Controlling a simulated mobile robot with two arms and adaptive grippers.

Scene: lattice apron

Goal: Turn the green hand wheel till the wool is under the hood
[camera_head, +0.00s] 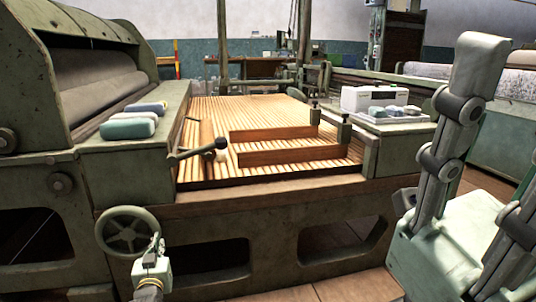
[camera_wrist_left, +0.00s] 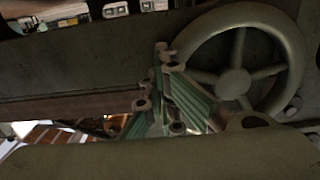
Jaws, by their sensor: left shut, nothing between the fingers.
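The green hand wheel (camera_head: 128,232) is upright on the front of the grey-green machine, at lower left in the head view. It also shows in the left wrist view (camera_wrist_left: 234,82), with spokes and a round hub. My left gripper (camera_head: 156,246) is shut and empty, at the wheel's lower right rim in the head view. In the left wrist view its fingers (camera_wrist_left: 168,108) overlap the wheel's left side; I cannot tell whether they touch it. The hood (camera_head: 72,28) arches over a roller at left. I cannot make out wool on the slatted apron (camera_head: 225,107).
Two wooden boards (camera_head: 290,153) cross the slats. Blue-green bundles (camera_head: 128,126) lie on the left ledge. A white box (camera_head: 368,98) stands on the right ledge. The machine's front frame has openings.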

